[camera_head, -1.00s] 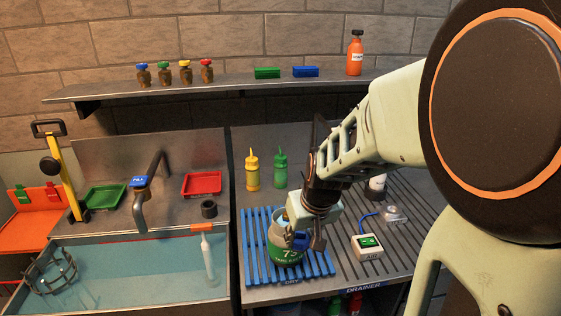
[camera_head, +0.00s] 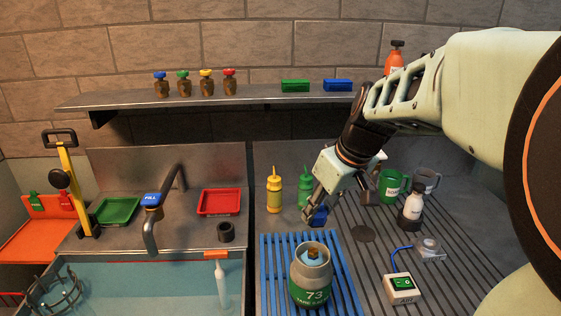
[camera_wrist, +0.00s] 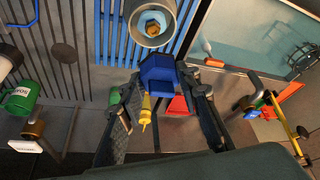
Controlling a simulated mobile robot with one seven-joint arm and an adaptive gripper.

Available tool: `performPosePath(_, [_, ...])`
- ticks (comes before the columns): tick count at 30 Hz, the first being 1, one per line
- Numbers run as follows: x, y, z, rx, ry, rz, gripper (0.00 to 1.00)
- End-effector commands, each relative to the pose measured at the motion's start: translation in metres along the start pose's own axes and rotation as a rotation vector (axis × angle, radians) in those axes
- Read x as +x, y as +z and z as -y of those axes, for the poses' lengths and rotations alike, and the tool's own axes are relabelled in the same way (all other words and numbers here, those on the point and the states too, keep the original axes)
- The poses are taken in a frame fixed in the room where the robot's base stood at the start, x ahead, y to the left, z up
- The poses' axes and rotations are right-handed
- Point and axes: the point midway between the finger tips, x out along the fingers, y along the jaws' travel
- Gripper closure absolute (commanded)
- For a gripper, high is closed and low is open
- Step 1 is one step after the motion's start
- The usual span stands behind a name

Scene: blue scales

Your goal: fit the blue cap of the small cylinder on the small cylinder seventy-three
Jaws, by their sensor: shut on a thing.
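The small cylinder seventy-three (camera_head: 311,276), grey with a green band marked 73, stands upright on the blue slatted rack (camera_head: 267,272). Its brass valve top is bare. My gripper (camera_head: 314,216) is shut on the blue cap (camera_head: 320,216), above and behind the cylinder, apart from it. In the wrist view the blue cap (camera_wrist: 163,76) sits between the two fingers (camera_wrist: 165,95), and the cylinder's open collar with the brass valve (camera_wrist: 152,20) shows beyond it.
A yellow bottle (camera_head: 274,190) and a green bottle (camera_head: 305,188) stand behind the rack. To the right are a white bottle (camera_head: 412,207), a green mug (camera_head: 389,188) and a white box with a green switch (camera_head: 402,287). The water basin (camera_head: 150,285) lies left. The shelf (camera_head: 250,97) runs above.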

Motion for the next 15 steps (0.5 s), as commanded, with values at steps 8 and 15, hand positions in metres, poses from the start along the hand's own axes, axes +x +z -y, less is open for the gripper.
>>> performPosePath(8, [0.014,0.006,0.0,0.0,-0.001,-0.002,0.83])
performPosePath(15, [0.037,0.015,0.0,0.0,-0.002,-0.002,0.83])
